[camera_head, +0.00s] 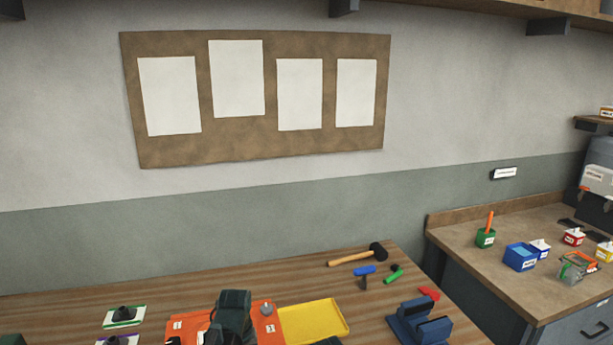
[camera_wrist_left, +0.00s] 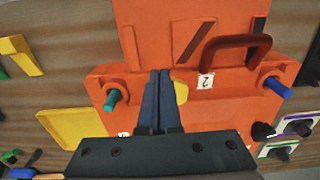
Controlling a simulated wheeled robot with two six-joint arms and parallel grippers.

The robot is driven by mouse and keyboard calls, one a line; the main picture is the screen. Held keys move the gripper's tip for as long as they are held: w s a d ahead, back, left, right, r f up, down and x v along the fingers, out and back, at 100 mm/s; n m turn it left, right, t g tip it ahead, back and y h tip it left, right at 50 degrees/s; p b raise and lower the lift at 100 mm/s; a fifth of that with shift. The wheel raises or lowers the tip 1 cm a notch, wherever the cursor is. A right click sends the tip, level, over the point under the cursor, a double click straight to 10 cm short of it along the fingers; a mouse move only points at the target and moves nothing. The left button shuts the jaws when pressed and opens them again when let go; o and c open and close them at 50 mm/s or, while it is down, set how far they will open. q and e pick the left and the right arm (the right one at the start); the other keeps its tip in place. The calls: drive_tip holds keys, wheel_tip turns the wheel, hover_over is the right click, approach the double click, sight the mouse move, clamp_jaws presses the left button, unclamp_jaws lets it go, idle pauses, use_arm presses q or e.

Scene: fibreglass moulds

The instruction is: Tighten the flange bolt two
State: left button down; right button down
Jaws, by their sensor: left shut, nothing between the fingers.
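The orange mould (camera_wrist_left: 240,110) fills the middle of the left wrist view, with a dark red handle (camera_wrist_left: 237,48) on it. A yellow bolt head (camera_wrist_left: 181,90) sits beside the label 2 (camera_wrist_left: 205,81). My left gripper (camera_wrist_left: 160,74) is shut and empty. Its dark blue fingers lie just left of the yellow bolt and partly cover it; I cannot tell whether they touch. A green bolt (camera_wrist_left: 112,99) is at the mould's left and a blue bolt (camera_wrist_left: 278,88) at its right. In the head view the mould (camera_head: 185,328) is largely hidden behind a dark green arm part.
A yellow tray (camera_head: 313,320) lies right of the mould. A mallet (camera_head: 355,256), a blue-handled tool (camera_head: 364,271) and a blue vise (camera_head: 420,322) are farther right. A white plate with a dark knob (camera_head: 124,316) is at left. Bare wood lies behind.

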use_arm(q)
drive_tip(key=shift+w+a, duration=0.2)
idle(0.3)
drive_tip(key=shift+s+a, duration=0.15)
drive_tip(key=shift+a, duration=0.1)
idle(0.3)
drive_tip(key=shift+s+a, duration=0.2)
drive_tip(key=shift+a, duration=0.85)
drive_tip(key=shift+s, duration=0.35)
wheel_tip(320, 180, up, 6)
drive_tip(key=p, duration=0.6)
